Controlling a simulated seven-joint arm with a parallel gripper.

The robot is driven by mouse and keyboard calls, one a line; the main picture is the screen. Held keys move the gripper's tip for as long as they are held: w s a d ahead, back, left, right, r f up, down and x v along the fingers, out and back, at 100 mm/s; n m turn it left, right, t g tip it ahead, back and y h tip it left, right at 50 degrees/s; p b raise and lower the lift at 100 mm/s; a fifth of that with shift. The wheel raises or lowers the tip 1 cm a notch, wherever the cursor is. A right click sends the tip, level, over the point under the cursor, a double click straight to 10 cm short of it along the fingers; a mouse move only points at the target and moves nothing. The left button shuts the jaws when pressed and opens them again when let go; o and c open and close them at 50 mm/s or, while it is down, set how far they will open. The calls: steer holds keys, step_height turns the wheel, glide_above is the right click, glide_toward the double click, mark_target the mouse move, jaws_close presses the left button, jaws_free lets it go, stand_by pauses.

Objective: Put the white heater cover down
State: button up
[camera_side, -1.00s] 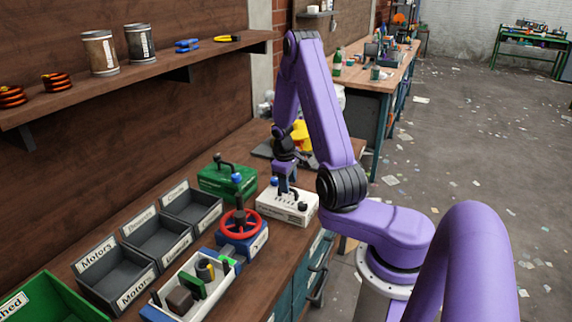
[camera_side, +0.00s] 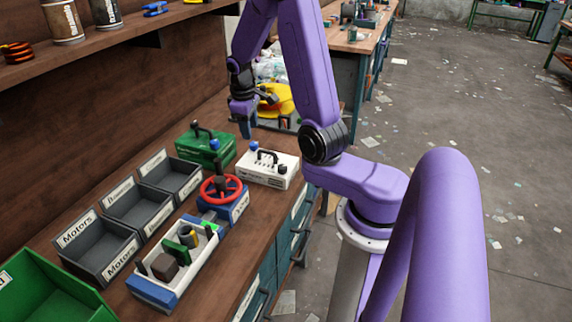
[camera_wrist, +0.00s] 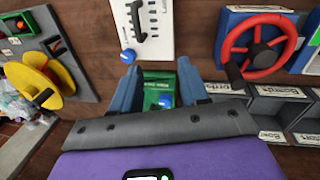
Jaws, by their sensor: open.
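The white heater cover (camera_side: 262,178), a white box with a black handle and a blue knob, sits upright on the wooden bench in the side view. It also shows at the top of the wrist view (camera_wrist: 161,38). My gripper (camera_side: 244,130) is empty, above and behind the cover and apart from it in the side view. Its two blue fingers stand spread apart in the wrist view (camera_wrist: 158,68). A green box shows between and beyond them.
The green box (camera_side: 205,153) with a black handle stands left of the cover. A red wheel (camera_side: 222,188) on a blue base is in front. Dark labelled bins (camera_side: 137,208) and a white tray (camera_side: 172,280) with parts lie nearer. A yellow reel (camera_wrist: 35,85) is at the wrist view's left.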

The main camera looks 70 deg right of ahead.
steer(key=s+a+r+n+y, duration=0.1)
steer(key=s+a+r+n, duration=0.15)
steer(key=a, duration=0.65)
steer(key=s+a+r+n, duration=0.1)
steer(key=a+r+n, duration=0.15)
steer(key=a, duration=0.65)
steer(key=s+a+r+n, duration=0.1)
steer(key=s+a+n, duration=0.2)
steer(key=s, duration=0.6)
steer(key=s+a+r+n+y, duration=0.1)
steer(key=s+a+n, duration=0.2)
steer(key=s, duration=0.7)
steer(key=shift+s+a+y, duration=0.2)
steer(key=shift+a+y, duration=0.1)
steer(key=shift+a, duration=0.3)
